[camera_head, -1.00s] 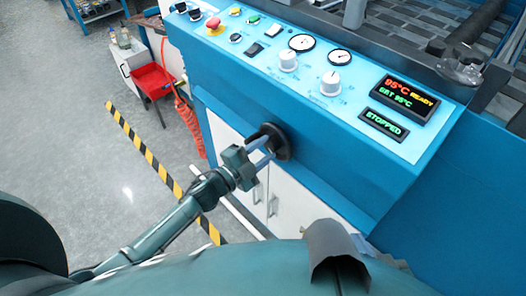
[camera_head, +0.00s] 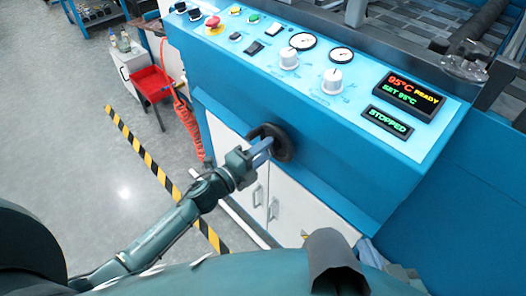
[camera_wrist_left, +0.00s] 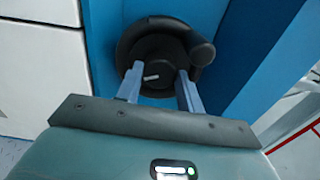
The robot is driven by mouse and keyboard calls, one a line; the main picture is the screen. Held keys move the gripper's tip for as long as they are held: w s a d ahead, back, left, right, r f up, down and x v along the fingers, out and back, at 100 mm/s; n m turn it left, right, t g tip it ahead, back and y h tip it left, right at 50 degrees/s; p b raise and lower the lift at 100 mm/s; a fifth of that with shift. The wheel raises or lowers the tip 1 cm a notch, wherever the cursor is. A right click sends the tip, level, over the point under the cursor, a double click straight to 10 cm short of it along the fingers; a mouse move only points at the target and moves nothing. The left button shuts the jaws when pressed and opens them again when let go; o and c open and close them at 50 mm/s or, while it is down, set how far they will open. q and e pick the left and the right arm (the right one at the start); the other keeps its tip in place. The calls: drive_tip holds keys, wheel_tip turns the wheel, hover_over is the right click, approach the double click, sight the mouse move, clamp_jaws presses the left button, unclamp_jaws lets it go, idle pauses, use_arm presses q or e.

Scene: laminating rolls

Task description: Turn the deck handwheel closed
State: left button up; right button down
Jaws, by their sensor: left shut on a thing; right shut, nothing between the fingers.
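The deck handwheel (camera_head: 284,141) is a small black wheel on the front of the blue machine, below its control panel. My left gripper (camera_head: 264,150) reaches it from the front and is shut on it. In the left wrist view the handwheel (camera_wrist_left: 130,47) fills the space ahead of the fingers, with a knob (camera_wrist_left: 203,53) at its right rim and a short white mark on its hub. The left gripper (camera_wrist_left: 159,77) has one finger on either side of the hub; exact contact is hard to see. My right gripper is not in view.
The control panel (camera_head: 262,62) has knobs, gauges, a red button and displays reading 95°C READY and STOPPED. White cabinet doors (camera_head: 292,205) sit below the handwheel. A red tray (camera_head: 152,83) and coiled red hose (camera_head: 186,120) are left.

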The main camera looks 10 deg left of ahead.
idle(0.3)
use_arm(q)
drive_tip(key=o, duration=1)
drive_tip(key=shift+s, duration=0.1)
drive_tip(key=v, duration=1.3)
